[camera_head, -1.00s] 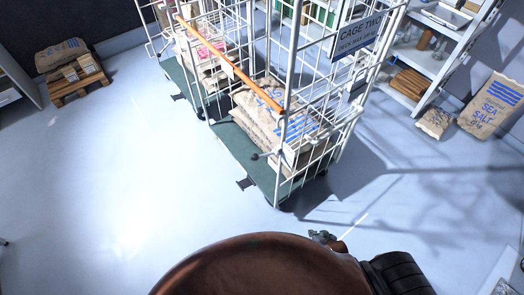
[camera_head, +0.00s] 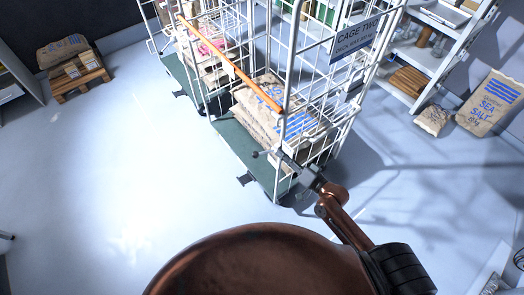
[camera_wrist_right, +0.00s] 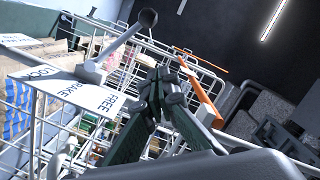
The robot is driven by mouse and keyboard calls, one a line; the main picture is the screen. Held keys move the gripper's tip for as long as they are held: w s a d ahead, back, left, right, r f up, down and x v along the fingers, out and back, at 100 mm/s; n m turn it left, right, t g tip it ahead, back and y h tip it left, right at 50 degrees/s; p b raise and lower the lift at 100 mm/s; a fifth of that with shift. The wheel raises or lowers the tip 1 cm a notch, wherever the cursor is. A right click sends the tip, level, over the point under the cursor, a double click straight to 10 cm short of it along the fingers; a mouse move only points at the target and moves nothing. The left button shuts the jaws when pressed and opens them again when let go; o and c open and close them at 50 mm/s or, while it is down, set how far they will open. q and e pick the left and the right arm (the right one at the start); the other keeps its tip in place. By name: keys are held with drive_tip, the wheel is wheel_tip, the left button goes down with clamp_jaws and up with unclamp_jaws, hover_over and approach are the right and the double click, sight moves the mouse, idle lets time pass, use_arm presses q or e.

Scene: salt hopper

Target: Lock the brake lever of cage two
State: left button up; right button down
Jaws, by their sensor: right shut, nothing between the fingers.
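The roll cage with the CAGE TWO sign (camera_head: 357,33) stands in the upper middle of the head view. Its brake lever has a dark ball knob, seen at the near corner in the head view (camera_head: 255,155) and large in the wrist view (camera_wrist_right: 147,18). The lever slants up from a white plate (camera_wrist_right: 95,92) lettered LOCK, BRAKE and FREE; it points toward the FREE side in the picture. My right gripper (camera_head: 284,158) is shut and empty at that corner. In the wrist view its fingertips (camera_wrist_right: 165,73) are beside the lever, with no clear contact. My left gripper is out of view.
An orange bar (camera_head: 232,67) crosses the cage front. Salt sacks (camera_head: 268,105) lie on its green deck (camera_head: 232,143). Another cage stands behind left. A shelf and a SEA SALT sack (camera_head: 490,103) stand right, a pallet (camera_head: 82,83) far left.

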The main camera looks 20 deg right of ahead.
drive_tip(key=p, duration=0.2)
hover_over(263, 153)
drive_tip(key=w, duration=0.2)
drive_tip(key=shift+s+a+f, duration=0.1)
drive_tip(key=shift+s+f, duration=0.9)
drive_tip(key=shift+f, duration=0.25)
drive_tip(key=shift+s+a+f, duration=0.35)
drive_tip(key=shift+s, duration=0.1)
drive_tip(key=shift+a, duration=0.1)
